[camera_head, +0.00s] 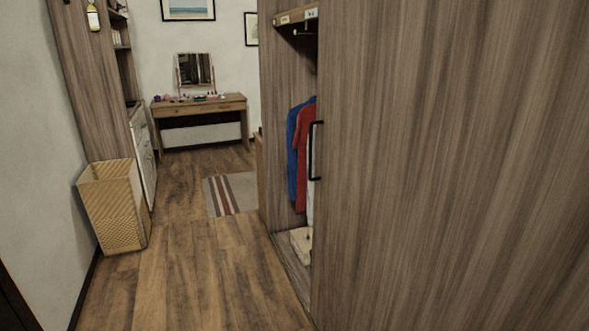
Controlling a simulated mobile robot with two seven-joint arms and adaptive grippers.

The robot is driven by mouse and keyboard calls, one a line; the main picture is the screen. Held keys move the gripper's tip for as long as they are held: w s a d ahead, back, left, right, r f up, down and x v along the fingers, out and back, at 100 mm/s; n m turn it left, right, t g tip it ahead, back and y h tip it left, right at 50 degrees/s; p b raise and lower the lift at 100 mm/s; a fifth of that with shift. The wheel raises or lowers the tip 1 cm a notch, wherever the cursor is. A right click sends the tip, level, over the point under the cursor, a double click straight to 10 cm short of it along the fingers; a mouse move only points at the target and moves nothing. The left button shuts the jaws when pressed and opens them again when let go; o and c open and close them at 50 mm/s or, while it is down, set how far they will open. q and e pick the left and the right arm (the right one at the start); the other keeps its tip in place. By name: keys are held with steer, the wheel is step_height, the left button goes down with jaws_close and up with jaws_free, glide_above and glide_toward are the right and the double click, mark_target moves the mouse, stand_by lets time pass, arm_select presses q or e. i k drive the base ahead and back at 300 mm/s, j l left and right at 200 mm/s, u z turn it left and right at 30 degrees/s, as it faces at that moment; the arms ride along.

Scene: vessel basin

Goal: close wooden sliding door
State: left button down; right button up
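The wooden sliding door (440,170) fills the right side of the head view, with vertical brown-grey grain. A black bar handle (312,151) is fixed upright near its left edge. To the left of that edge the wardrobe is open. Blue (293,150) and red (306,150) clothes hang in the opening, and a pale folded item (301,243) lies on its floor. The door hides the rest of the wardrobe's inside. Neither of my grippers is in view.
A woven basket (113,210) stands against the left wall. A wooden desk (200,107) with a mirror (195,70) is at the back. A striped rug (231,194) lies on the floor. The wooden floor (190,270) between basket and wardrobe is clear.

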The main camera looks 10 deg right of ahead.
mark_target(451, 179)
steer(key=i+j, duration=0.35)
steer(key=i, duration=0.15)
steer(key=i+j+z, duration=0.1)
steer(key=i+j, duration=0.25)
steer(key=i, duration=0.2)
